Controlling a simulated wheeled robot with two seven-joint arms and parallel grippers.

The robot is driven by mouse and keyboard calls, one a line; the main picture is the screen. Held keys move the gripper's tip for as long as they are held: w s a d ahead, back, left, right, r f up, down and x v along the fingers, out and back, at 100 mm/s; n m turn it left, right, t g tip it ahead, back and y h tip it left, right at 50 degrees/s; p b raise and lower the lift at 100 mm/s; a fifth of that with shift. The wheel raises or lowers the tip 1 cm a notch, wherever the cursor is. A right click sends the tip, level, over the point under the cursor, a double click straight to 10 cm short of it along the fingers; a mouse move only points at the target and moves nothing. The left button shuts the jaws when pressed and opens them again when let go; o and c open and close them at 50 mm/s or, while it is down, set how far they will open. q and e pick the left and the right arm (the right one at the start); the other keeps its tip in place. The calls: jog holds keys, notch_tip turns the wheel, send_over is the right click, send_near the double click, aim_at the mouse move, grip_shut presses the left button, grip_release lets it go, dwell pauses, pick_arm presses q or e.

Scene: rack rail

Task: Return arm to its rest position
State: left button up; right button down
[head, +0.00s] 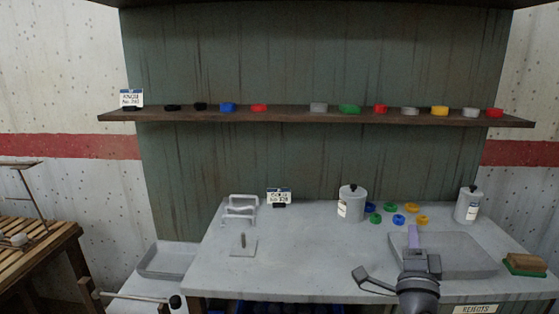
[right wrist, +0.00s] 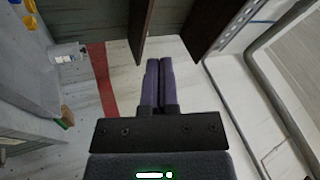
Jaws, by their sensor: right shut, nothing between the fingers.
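My right gripper (head: 413,236) is in the head view at the lower right, above the front of the grey tray on the bench. In the right wrist view its two purple fingers (right wrist: 157,82) lie side by side, shut, with nothing between them. The fingers point towards a pale wall with a red stripe, clear of any object. My left gripper does not show in the head view.
The grey bench (head: 310,255) holds a shallow tray (head: 472,268), two lidded canisters (head: 352,204), several coloured rings, a wire rack (head: 240,209) and an upright peg (head: 243,245). A brown-green block (head: 524,264) sits at the right edge. A wooden shelf (head: 290,117) with small coloured pieces spans the back.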

notch_tip(320, 180, up, 6)
jog(key=d+n+t+y, duration=0.2)
jog(key=n, duration=0.3)
notch_tip(320, 180, down, 25)
jog(key=s+a+n+g+y, duration=0.3)
jog(key=n+g, duration=0.7)
jog(key=n, duration=0.6)
jog(key=s+a+f+g, duration=0.1)
jog(key=s+f+g, duration=0.1)
jog(key=s+f, duration=0.35)
jog(key=s+f+g, duration=0.2)
jog(key=s+f, duration=0.1)
jog(key=f, duration=0.5)
jog(key=s+a+f+g, duration=0.1)
jog(key=s+f+g, duration=0.1)
jog(key=s+f, duration=0.45)
jog(key=s+a+f+g, duration=0.15)
jog(key=s+f, duration=0.25)
jog(key=s, duration=0.5)
jog(key=s+a+f+g, duration=0.1)
jog(key=s+f+g, duration=0.2)
jog(key=s, duration=0.9)
jog(key=s+a+f+g+y, duration=0.1)
jog(key=s+f+g, duration=0.2)
jog(key=s, duration=0.9)
jog(key=shift+s+a+m, duration=0.25)
jog(key=shift+a+m, duration=0.1)
jog(key=shift+m, duration=0.05)
